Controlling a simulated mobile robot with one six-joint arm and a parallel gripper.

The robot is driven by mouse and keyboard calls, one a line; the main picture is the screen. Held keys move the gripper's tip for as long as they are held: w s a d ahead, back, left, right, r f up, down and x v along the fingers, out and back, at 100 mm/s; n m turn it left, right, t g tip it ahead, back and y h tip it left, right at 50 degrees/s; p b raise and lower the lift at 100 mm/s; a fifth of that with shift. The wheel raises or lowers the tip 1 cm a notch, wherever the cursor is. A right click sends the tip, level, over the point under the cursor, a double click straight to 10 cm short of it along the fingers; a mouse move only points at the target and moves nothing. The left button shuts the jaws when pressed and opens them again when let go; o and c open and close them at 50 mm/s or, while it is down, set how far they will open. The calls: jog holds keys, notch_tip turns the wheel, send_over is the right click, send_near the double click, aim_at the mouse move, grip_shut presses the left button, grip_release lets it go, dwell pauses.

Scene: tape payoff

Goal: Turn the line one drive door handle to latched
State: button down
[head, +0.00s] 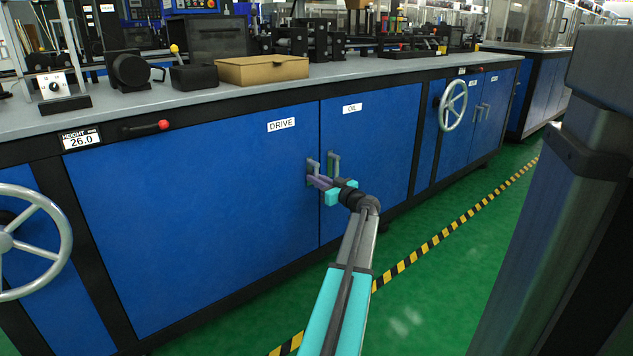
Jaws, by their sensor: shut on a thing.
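The blue drive door (200,200) carries the label DRIVE (281,124) and looks closed. Its handle (317,181) sits at the door's right edge; a purplish bar there runs sideways toward my gripper. My gripper (338,191), with cyan fingers, is shut on this handle from the front right. The fingers hide the bar's end, so its exact angle is hard to tell. The grey handle (335,161) of the oil door (375,150) stands close beside it, just above my gripper.
A handwheel (453,105) stands out from the bench front to the right, another (32,243) at the left. A red-knobbed lever (162,125) is above the drive door. A cardboard box (262,70) lies on the bench top. The green floor (440,280) in front looks clear.

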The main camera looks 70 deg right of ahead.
jog(key=c, duration=1.8)
grip_release()
jog(key=shift+w+a+f, duration=0.1)
jog(key=shift+w, duration=0.25)
jog(key=shift+o, duration=0.2)
jog(key=shift+s, duration=0.15)
jog(key=shift+s, duration=0.1)
jog(key=p+v, duration=0.5)
jog(key=v, duration=0.8)
jog(key=shift+s+a, duration=0.15)
jog(key=shift+s, duration=0.1)
